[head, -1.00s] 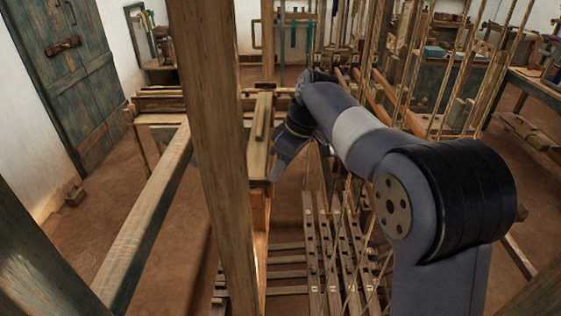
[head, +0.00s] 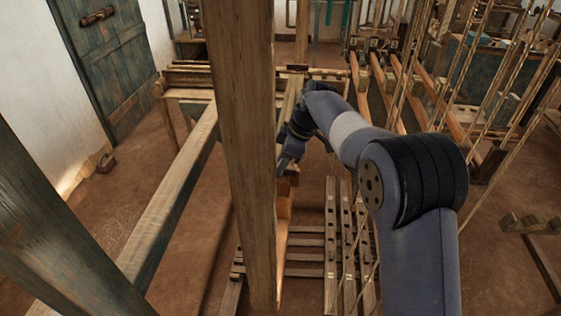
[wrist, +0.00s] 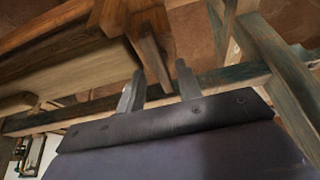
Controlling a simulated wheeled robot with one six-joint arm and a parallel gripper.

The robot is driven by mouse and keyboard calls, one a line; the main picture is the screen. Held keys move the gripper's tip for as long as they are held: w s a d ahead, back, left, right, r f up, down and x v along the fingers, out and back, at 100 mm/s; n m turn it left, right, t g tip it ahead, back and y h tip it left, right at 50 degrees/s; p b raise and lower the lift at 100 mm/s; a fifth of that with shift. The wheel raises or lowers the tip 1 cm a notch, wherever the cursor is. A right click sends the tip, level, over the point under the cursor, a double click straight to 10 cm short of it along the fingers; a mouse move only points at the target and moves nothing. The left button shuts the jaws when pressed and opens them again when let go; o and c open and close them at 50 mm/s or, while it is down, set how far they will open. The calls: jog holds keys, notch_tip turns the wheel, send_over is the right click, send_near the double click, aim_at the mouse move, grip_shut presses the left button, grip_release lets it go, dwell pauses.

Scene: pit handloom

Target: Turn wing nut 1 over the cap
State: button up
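My gripper (wrist: 159,88) shows in the wrist view with its two grey fingers apart. A wooden bar end (wrist: 152,62) shows beyond and between the fingertips; I cannot tell whether it touches them. In the head view my gripper (head: 283,166) points down beside the upright wooden post (head: 240,130), close to a wooden block at the end of a loom beam (head: 290,100). The fingertips there are small and partly merge with the post's edge. I cannot make out wing nut 1 or the cap in either view.
A long slanting loom rail (head: 165,205) runs left of the post. Slatted treadles (head: 335,245) lie below my arm, and thin cords (head: 460,75) hang at the right. A blue-green door (head: 105,60) stands at the back left. Bare floor shows left of the rail.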

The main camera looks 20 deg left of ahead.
jog(key=shift+x, duration=0.8)
jog(key=shift+c, duration=0.4)
grip_shut()
